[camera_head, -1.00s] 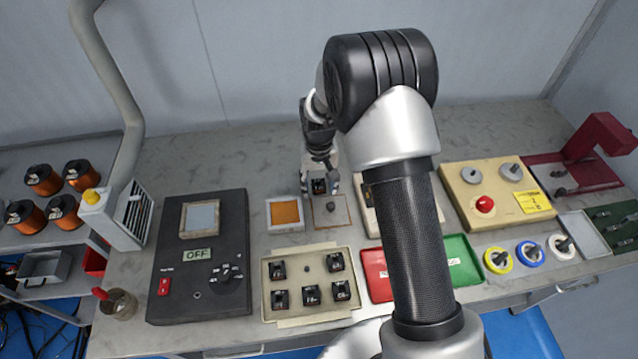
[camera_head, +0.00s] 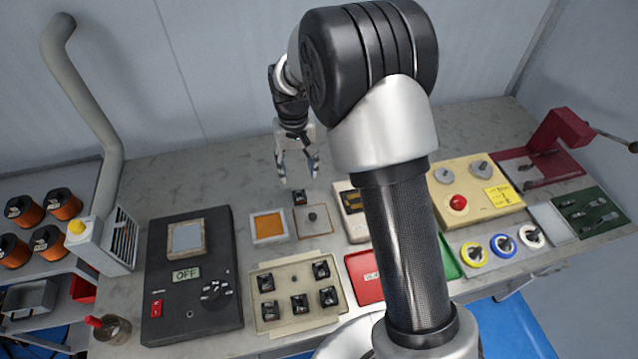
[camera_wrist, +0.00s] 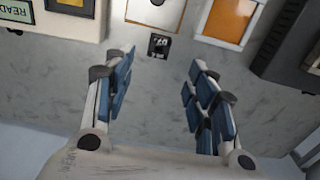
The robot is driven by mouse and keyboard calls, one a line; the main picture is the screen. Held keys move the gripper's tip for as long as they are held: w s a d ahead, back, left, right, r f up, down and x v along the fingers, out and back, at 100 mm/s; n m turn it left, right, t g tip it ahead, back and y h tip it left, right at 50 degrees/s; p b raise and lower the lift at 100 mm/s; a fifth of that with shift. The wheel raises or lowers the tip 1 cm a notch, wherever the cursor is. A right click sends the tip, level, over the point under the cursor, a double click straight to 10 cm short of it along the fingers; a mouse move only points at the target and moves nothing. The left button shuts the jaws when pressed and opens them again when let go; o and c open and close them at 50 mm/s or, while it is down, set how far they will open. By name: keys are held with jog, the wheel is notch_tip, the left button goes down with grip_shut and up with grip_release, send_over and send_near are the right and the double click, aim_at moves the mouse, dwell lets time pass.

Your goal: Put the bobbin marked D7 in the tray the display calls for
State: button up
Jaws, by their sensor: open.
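A small black bobbin (camera_head: 299,197) stands on the bench behind the plate with a peg (camera_head: 313,219). It also shows in the wrist view (camera_wrist: 159,45), with a light mark I cannot read. My gripper (camera_head: 299,176) is open and empty above and behind this bobbin, apart from it. Several similar black bobbins sit in the beige tray (camera_head: 290,316); their marks are too small to read. The red tray (camera_head: 375,280) and the green tray (camera_head: 448,264) are partly hidden by my arm. A cream device (camera_head: 352,202) has a small screen, and a READY label (camera_wrist: 14,30) shows in the wrist view.
A white-framed orange pad (camera_head: 268,225) lies left of the peg plate. A black panel (camera_head: 187,275) reading OFF stands further left. A yellow box (camera_head: 476,192) with a red button and several coloured-ring spools (camera_head: 503,245) are right. The bench behind is clear.

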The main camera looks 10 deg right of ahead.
jog(key=s+d+r+t, duration=0.1)
jog(key=s+d+r, duration=0.1)
jog(key=s+r, duration=0.8)
jog(key=s+d+r+t, duration=0.2)
jog(key=s+r, duration=0.8)
jog(key=shift+s+r, duration=0.2)
jog(key=shift+r, duration=0.05)
jog(key=shift+o, duration=0.5)
jog(key=s+d+t, duration=0.1)
jog(key=s, duration=0.9)
jog(key=shift+f+t, duration=0.25)
jog(key=shift+t, duration=0.05)
jog(key=g+p, duration=0.1)
jog(key=g, duration=0.4)
send_over(298, 191)
jog(key=f, duration=2.6)
jog(key=shift+s+d+f, duration=0.1)
jog(key=shift+s+d, duration=0.1)
jog(key=shift+w+a+f+b, duration=0.15)
jog(key=shift+f+b, duration=0.4)
jog(key=shift+f, duration=1.05)
jog(key=shift+w+f+b, duration=0.15)
jog(key=shift+f+b, duration=0.35)
jog(key=shift+f, duration=1.05)
jog(key=shift+r, duration=0.1)
jog(key=shift+c, duration=0.5)
